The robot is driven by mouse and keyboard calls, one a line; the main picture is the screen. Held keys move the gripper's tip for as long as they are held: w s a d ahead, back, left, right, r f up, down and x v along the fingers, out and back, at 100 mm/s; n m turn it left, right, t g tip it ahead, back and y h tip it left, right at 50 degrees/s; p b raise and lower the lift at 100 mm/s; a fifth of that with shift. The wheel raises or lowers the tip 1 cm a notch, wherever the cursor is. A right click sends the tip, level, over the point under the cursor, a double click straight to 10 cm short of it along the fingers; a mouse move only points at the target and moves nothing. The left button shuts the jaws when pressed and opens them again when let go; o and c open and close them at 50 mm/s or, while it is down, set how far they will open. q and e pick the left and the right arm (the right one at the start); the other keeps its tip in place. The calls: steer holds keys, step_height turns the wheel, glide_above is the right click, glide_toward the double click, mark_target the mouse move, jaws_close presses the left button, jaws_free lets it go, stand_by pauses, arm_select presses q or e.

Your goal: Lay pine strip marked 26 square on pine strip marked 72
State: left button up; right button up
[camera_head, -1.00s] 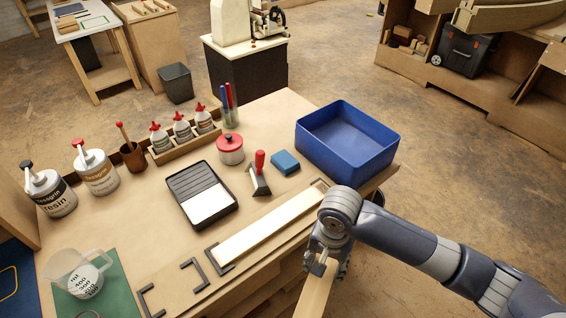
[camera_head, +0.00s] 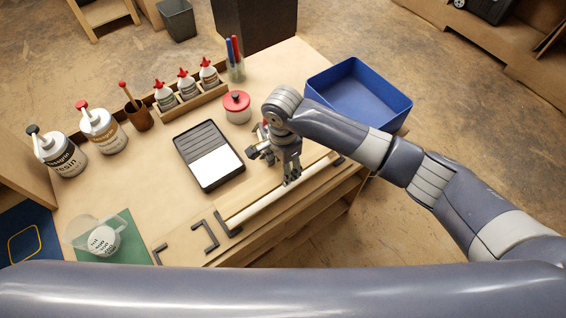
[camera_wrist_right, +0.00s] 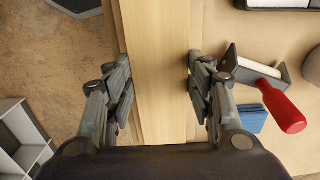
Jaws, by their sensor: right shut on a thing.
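One pale pine strip (camera_head: 262,206) lies along the bench's front edge, by the black corner brackets. My right gripper (camera_head: 291,181) is shut across a second, tan pine strip (camera_head: 247,196), which also runs between the fingers in the right wrist view (camera_wrist_right: 162,70). The held strip is above the bench strip, nearly parallel and shifted toward the bench middle, so a band of the lower one shows on the front side. I cannot tell whether they touch. No 26 or 72 marking is legible. My left gripper is not in view.
Black brackets (camera_head: 205,235) lie left of the strips. A black tray (camera_head: 207,160) with a white pad and a red-lidded pot (camera_head: 237,106) stand behind. A blue bin (camera_head: 358,92) is at right. A red-handled tool (camera_wrist_right: 284,108) lies beside the held strip.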

step_height(320, 180, down, 4)
steer(key=b, duration=0.4)
steer(key=shift+w+d+f, duration=0.1)
steer(key=shift+f, duration=1)
steer(key=shift+p, duration=0.5)
steer(key=o, duration=1.3)
steer(key=shift+c, duration=0.2)
steer(key=shift+f, duration=0.1)
step_height(320, 180, up, 12)
steer(key=shift+r, duration=0.1)
